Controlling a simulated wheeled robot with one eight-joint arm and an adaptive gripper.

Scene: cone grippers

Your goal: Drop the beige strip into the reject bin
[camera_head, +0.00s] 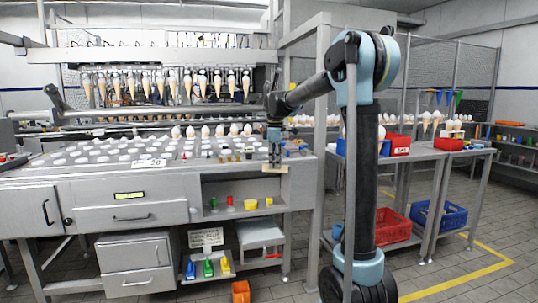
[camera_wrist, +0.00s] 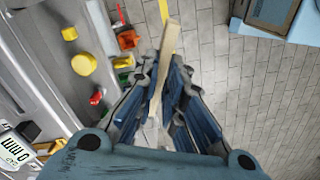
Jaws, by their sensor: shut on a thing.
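The beige strip (camera_head: 278,169) is held in my gripper (camera_head: 274,160) at the front edge of the machine table, in front of the open shelf. In the wrist view the strip (camera_wrist: 168,50) stands between the two blue-grey fingers of my gripper (camera_wrist: 158,95) and sticks out past their tips. The fingers are shut on it. A small orange bin (camera_head: 240,291) stands on the floor below the machine, and it also shows in the wrist view (camera_wrist: 128,39). I cannot tell which container is the reject bin; no reject label is readable.
A red labelled bin (camera_head: 397,145) sits on the right side table. Below it are a red crate (camera_head: 392,228) and a blue crate (camera_head: 435,216). The tiled floor (camera_head: 450,255) in front is largely clear.

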